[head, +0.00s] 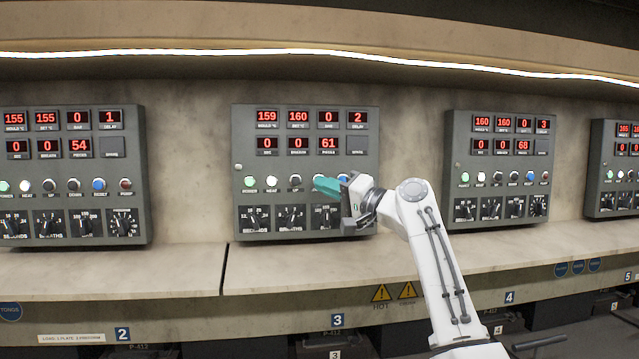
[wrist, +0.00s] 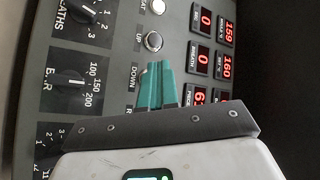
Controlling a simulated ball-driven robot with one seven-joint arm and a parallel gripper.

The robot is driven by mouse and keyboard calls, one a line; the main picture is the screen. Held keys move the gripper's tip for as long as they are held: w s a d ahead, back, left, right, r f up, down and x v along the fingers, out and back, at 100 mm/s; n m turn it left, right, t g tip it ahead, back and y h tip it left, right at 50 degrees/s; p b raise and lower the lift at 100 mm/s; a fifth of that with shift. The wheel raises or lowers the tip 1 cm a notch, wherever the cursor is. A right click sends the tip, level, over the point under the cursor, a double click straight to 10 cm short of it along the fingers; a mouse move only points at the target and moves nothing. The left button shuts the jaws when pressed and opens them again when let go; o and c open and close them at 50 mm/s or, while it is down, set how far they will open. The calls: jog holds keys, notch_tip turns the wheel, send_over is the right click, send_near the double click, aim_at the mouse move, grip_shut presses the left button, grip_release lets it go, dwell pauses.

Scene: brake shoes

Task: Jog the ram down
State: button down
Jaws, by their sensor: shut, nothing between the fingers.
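My gripper (head: 318,183) has teal fingers closed together with nothing between them. It is at the button row of the middle control panel (head: 240,145), the one above the number 3. In the wrist view the fingertips (wrist: 155,66) lie beside the DOWN label (wrist: 133,78) and cover the place of its button. The DOWN button itself is hidden, and I cannot tell whether the tips touch it.
A similar panel (head: 72,175) stands to the left and others (head: 500,170) to the right. A pale ledge (head: 160,270) runs beneath, with hot-warning signs (head: 381,293) on its front.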

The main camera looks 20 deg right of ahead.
jog(key=shift+s+a, duration=0.2)
jog(key=shift+s, duration=1.05)
jog(key=shift+s+a, duration=0.15)
jog(key=shift+s, duration=1.1)
